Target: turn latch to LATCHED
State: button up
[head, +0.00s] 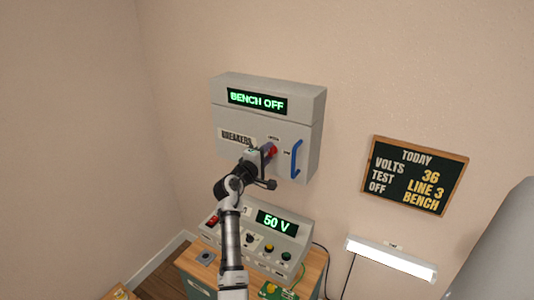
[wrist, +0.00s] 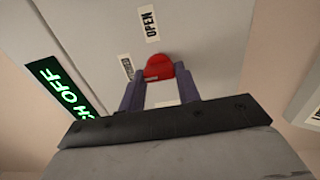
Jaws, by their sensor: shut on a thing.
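The red latch knob (head: 273,150) is on the front door of the grey breaker box (head: 225,116) on the wall. In the wrist view the red latch knob (wrist: 159,66) sits between the two dark fingers of my gripper (wrist: 160,82), which is shut on it. In the head view my gripper (head: 266,156) reaches the door from the lower left. An OPEN label (wrist: 150,23) shows above the knob. A second small label (wrist: 128,67) is at its left, too slanted to read. The knob's pointing direction is mostly hidden by my fingers.
A blue door handle (head: 296,159) stands just right of the knob. The box display (head: 257,101) reads BENCH OFF. Below is a bench unit (head: 292,246) showing 50 V. A chalkboard (head: 416,175) and a lamp (head: 390,259) are at the right.

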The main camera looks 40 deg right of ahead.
jog(key=o, duration=1)
jog(key=shift+a, duration=0.1)
jog(key=b+v, duration=0.3)
jog(key=v, duration=1)
jog(key=shift+s+a+b, duration=0.2)
jog(key=shift+a+b, duration=0.05)
jog(key=shift+b, duration=0.15)
